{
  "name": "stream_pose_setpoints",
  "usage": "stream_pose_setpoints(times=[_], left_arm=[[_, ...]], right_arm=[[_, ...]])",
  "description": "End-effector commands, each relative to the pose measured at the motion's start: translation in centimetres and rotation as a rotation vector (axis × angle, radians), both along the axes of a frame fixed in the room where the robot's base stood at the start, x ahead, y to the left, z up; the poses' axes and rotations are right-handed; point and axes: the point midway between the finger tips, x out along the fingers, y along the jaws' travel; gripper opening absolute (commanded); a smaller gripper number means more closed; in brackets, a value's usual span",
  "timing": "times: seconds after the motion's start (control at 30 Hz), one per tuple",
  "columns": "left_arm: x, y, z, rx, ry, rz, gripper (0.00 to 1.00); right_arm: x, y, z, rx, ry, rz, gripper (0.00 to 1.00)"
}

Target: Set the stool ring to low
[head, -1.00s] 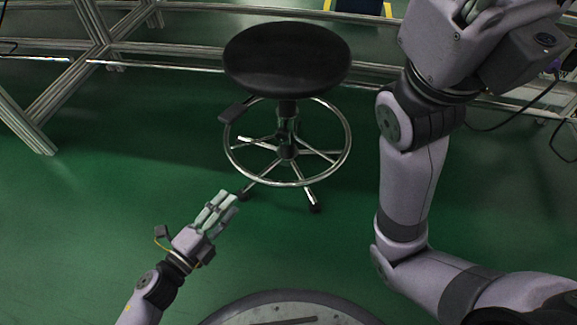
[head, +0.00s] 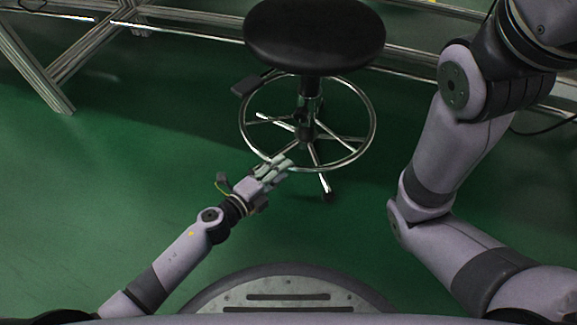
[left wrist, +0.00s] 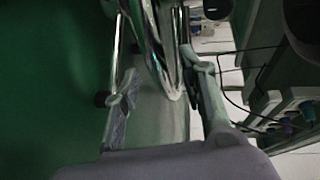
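The stool has a round black seat (head: 315,35), a chrome column and a chrome foot ring (head: 350,160) with spokes, above star-shaped legs. A dark lever paddle (head: 247,85) sticks out left under the seat. My left gripper (head: 282,164) is at the front-left of the ring, its fingertips overlapping the rim. In the left wrist view the ring (left wrist: 157,58) runs between the two parted fingers of the gripper (left wrist: 158,80). I cannot tell whether either finger touches it. My right gripper is out of view; only its arm shows at the right.
Metal frame rails (head: 170,32) run behind the stool, with a frame leg (head: 35,70) at the left. Cables hang at the far right. The green floor (head: 120,170) is open left of the stool.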

Motion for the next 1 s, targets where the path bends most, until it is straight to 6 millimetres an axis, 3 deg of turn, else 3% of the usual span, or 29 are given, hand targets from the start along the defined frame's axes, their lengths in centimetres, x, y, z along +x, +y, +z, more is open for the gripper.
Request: stream_pose_setpoints(times=[0.2,0.6,1.0], left_arm=[[2.3,-1.9,-0.6,-0.001,-0.001,0.0,0.38],[2.8,-2.5,-0.6,-0.001,0.001,0.0,0.38],[2.8,-2.4,-0.6,-0.001,0.001,0.0,0.12]], right_arm=[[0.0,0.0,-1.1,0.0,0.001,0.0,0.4],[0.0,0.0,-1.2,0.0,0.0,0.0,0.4],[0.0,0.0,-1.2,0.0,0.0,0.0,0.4]])
